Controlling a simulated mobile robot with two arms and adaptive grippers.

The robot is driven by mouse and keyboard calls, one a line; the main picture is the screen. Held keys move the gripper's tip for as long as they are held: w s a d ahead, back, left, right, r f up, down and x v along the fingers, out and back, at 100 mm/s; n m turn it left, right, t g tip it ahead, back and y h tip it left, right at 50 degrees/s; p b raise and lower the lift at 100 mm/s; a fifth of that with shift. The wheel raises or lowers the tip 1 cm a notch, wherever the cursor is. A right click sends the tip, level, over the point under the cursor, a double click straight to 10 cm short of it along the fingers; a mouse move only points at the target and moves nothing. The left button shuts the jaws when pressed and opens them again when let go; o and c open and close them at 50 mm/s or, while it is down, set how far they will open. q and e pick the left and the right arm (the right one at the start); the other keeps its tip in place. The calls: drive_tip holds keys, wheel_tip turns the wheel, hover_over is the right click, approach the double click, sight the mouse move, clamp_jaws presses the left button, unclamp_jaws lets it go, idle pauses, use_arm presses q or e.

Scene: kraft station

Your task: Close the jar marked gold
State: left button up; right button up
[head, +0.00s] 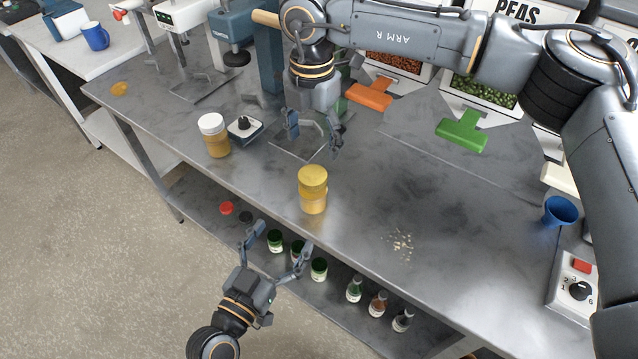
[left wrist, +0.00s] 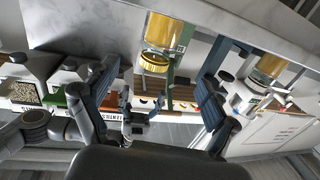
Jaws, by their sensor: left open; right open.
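A jar with amber contents (head: 313,202) stands upright near the table's front edge in the head view, with a gold lid (head: 313,176) on its top. I cannot tell whether the lid is tight. In the left wrist view the jar (left wrist: 166,32) appears upside down, its gold lid (left wrist: 155,62) between my finger directions. My left gripper (head: 281,238) is open and empty, in front of the table edge and apart from the jar; its fingers also show in the left wrist view (left wrist: 158,97). My right gripper (head: 313,136) is open and empty above the table, behind the jar.
A white-lidded amber jar (head: 216,145) stands to the left beside a small dial device (head: 244,128). Several bottles and green-topped jars (head: 319,269) stand on the lower shelf with a red lid (head: 227,208). Crumbs (head: 402,243) lie right of the jar.

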sight(307, 198)
drive_tip(key=shift+s+a+r, duration=0.15)
drive_tip(key=shift+s+a, duration=0.05)
drive_tip(key=shift+s, duration=0.15)
use_arm(q)
drive_tip(key=x, duration=1.3)
drive_tip(key=shift+w, duration=0.2)
use_arm(e)
drive_tip(key=shift+w, duration=0.1)
use_arm(q)
drive_tip(key=shift+c, duration=0.2)
